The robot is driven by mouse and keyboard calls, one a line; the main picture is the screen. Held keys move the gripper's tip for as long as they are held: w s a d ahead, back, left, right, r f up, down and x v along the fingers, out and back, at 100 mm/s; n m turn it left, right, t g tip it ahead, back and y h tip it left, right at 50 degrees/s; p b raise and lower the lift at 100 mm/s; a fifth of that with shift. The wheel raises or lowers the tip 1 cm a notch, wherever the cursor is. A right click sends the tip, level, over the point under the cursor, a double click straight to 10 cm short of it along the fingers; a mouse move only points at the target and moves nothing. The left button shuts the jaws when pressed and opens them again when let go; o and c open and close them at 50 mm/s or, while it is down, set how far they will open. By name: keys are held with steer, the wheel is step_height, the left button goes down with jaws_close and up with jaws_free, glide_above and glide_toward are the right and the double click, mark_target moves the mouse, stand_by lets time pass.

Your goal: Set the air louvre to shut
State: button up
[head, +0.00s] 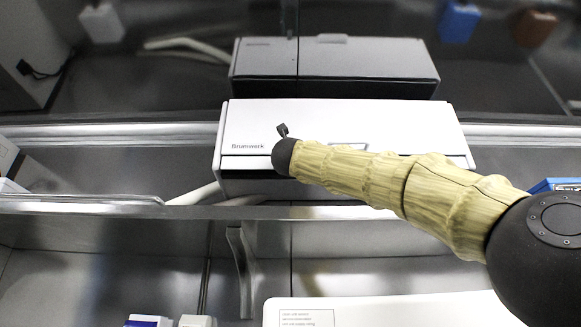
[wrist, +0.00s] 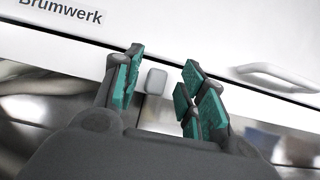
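The white unit marked "Brumwerk" (head: 340,122) is mounted ahead of me, and its white front (wrist: 190,35) fills the upper wrist view. A small grey tab (wrist: 155,81) sticks out at its lower edge; I take it for the louvre's tab. My gripper (wrist: 162,66) is open, with green-padded fingers on either side of the tab. The tab looks nearer the left finger, with a gap to the right one; its depth between the fingers is unclear. In the head view my arm crosses the unit's front and the fingers and tab do not show. The flap position is unclear.
A white bar handle (wrist: 277,77) is on the unit's front, right of my fingers. A metal rail (head: 90,201) runs left of the unit. A dark grey box shape (head: 334,68) shows behind it. A blue-and-white item (head: 148,321) lies at the lower left.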

steer(key=shift+s+a, duration=0.1)
steer(key=shift+s, duration=0.05)
steer(key=v, duration=1.2)
stand_by(0.3)
stand_by(0.6)
